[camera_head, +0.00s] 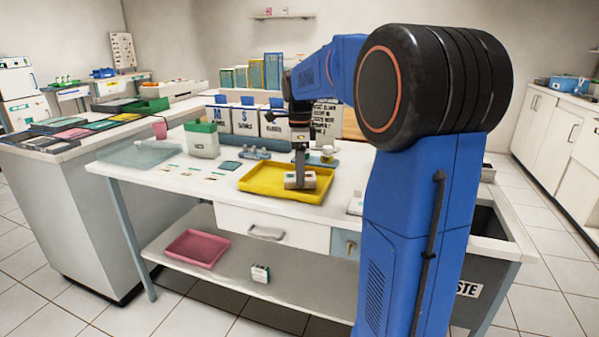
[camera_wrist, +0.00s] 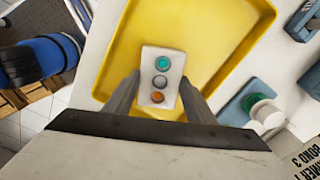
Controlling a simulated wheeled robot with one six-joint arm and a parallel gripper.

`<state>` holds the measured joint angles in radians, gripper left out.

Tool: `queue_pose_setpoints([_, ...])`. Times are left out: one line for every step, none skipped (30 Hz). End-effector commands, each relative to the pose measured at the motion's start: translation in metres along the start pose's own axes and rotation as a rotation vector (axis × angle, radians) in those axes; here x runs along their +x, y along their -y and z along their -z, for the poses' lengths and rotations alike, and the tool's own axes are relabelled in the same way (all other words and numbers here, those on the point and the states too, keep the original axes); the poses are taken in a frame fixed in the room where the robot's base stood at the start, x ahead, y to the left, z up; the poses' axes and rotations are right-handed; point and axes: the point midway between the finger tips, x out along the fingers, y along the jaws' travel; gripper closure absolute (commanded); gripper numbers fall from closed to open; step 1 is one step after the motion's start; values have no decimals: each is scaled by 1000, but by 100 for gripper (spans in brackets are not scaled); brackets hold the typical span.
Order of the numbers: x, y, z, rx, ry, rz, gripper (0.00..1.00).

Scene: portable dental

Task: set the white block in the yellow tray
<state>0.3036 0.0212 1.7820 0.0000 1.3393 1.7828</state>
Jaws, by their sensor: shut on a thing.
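The yellow tray (camera_head: 262,190) lies on the white table, and it fills much of the wrist view (camera_wrist: 220,45). The white block (camera_head: 309,180) has teal, grey and orange round marks on its face, which show clearly in the wrist view (camera_wrist: 150,82). My gripper (camera_head: 300,178) points down over the tray. Its two fingers (camera_wrist: 160,92) are shut on the block's sides. The block is within the tray's outline, at its right part in the head view. I cannot tell whether its underside touches the tray floor.
A white and green box (camera_head: 202,142) and a small blue rack (camera_head: 255,153) stand left of and behind the tray. Labelled bins (camera_head: 245,121) line the back. A pink tray (camera_head: 198,247) and a small white box (camera_head: 260,273) sit on the lower shelf.

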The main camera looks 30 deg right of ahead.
Motion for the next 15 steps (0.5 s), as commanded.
queue_pose_setpoints([-1,0,0,0,0,1,81])
queue_pose_setpoints([-1,0,0,0,0,1,81])
queue_pose_setpoints([-1,0,0,0,0,1,81])
queue_pose_setpoints([-1,0,0,0,0,1,81])
queue_pose_setpoints([-1,0,0,0,0,1,81])
queue_pose_setpoints([0,0,0,0,0,1,81])
queue_pose_setpoints([0,0,0,0,0,1,81])
queue_pose_setpoints([1,0,0,0,0,1,81])
queue_pose_setpoints([2,0,0,0,0,0,81])
queue_pose_setpoints([2,0,0,0,0,0,43])
queue_pose_setpoints([2,0,0,0,0,0,36])
queue_pose_setpoints([2,0,0,0,0,0,31])
queue_pose_setpoints([2,0,0,0,0,1,31])
queue_pose_setpoints([2,0,0,0,0,1,31])
queue_pose_setpoints([2,0,0,0,0,1,31])
